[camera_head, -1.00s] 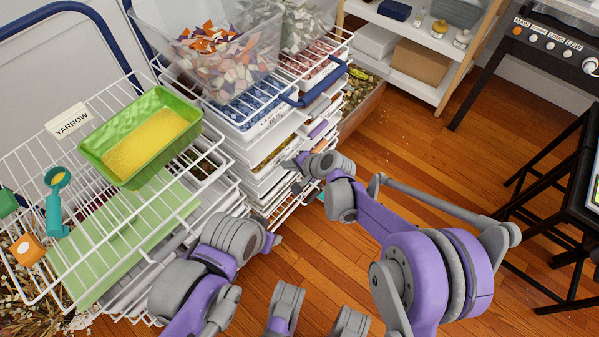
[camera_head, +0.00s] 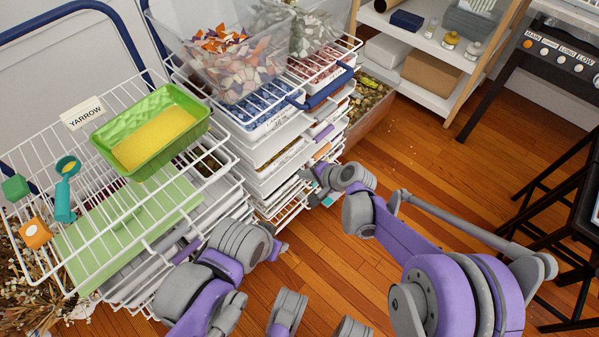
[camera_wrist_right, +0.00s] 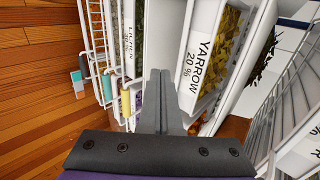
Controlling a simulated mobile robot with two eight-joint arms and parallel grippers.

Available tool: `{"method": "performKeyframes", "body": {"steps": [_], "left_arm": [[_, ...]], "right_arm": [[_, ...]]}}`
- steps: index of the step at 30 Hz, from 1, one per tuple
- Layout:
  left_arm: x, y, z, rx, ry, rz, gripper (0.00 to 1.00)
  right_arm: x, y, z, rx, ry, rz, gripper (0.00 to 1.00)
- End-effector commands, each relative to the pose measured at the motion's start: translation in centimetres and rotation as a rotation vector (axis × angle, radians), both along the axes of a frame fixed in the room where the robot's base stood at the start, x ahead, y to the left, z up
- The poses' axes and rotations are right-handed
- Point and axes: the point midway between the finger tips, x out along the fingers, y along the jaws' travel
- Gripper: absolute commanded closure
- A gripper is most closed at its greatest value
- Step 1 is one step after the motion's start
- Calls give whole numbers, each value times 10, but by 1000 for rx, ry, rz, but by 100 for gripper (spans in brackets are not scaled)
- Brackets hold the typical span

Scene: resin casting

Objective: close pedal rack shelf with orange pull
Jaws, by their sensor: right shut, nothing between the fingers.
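The pedal rack (camera_head: 262,160) is a tall stack of white shelves of pedals in the middle of the head view. A small orange-tan patch (camera_head: 322,151), possibly the orange pull, shows at its front below a purple pull (camera_head: 323,133). In the right wrist view, a yellow pull (camera_wrist_right: 126,102) lies left of the fingers, and a shelf labelled YARROW 20 % (camera_wrist_right: 203,60) lies to their right. My right gripper (camera_head: 314,186) is shut and empty beside the lower shelf fronts; its fingers (camera_wrist_right: 160,88) show in the wrist view. My left gripper (camera_head: 279,248) is low at the rack's near side, its jaws unclear.
A wire rack (camera_head: 150,245) at left holds a green tray (camera_head: 195,118) of yellow material and a teal scoop (camera_head: 64,195). A clear bin (camera_head: 190,60) tops the stack.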

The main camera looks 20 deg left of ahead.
Motion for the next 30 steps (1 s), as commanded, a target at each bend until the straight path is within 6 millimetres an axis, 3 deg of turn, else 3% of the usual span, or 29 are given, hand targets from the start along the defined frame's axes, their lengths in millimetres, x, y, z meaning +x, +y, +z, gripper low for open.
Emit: {"method": "performKeyframes", "body": {"steps": [3, 12, 26, 30], "left_arm": [[-1, 0, 9, 0, -3, 0, 50], [-2, 0, 20, 0, -7, 0, 50], [-2, 0, 22, 0, -7, 0, 50], [-2, 0, 22, 0, -7, 0, 50]], "right_arm": [[-6, -17, 20, -1, -1, -1, 100], [-16, -49, 50, -1, 0, -1, 100], [-19, -58, 58, -1, 0, 1, 100], [-22, -71, 63, -25, -14, 1, 100]]}}
